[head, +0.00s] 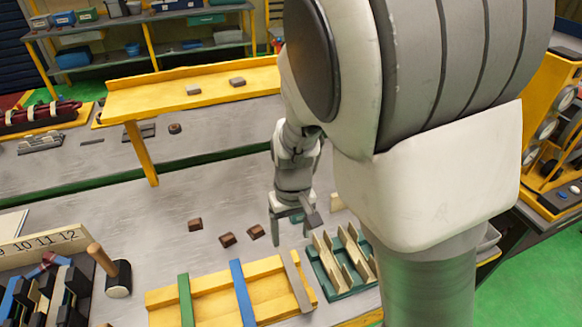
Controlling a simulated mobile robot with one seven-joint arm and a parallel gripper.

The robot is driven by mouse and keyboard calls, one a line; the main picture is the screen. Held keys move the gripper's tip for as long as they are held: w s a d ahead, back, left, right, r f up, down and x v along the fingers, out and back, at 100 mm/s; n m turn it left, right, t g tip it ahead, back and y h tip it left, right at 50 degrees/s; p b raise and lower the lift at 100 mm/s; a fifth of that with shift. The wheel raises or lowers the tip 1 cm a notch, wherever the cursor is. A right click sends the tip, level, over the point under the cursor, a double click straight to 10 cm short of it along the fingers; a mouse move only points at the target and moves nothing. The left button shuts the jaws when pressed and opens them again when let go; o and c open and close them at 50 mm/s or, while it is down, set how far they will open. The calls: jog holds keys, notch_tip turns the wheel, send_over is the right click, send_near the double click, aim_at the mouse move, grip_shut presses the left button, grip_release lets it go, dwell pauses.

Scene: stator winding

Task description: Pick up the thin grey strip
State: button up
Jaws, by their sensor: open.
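The thin grey strip (297,281) lies across the right end of a yellow wooden rack (214,288) at the front of the bench. A blue strip (242,291) and a green strip (186,300) lie across the same rack to its left. My gripper (290,232) is open and points down. In the picture it is just above the far end of the grey strip and apart from it. Its height over the bench is hard to tell. Nothing shows between its fingers.
A green tray (340,262) with upright tan pieces stands close to the right of the rack. Several brown blocks (227,239) lie left of my gripper. A mallet (113,272) stands at the left. A yellow shelf (190,91) spans the back.

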jog(key=f, duration=0.1)
jog(key=b, duration=0.2)
send_over(294, 277)
jog(key=f, duration=1.1)
jog(key=shift+a+f, duration=0.15)
jog(key=shift+a, duration=0.15)
jog(key=f, duration=0.4)
jog(key=shift+d+f, duration=0.25)
jog(key=shift+d, duration=0.15)
jog(key=shift+f, duration=0.5)
grip_shut()
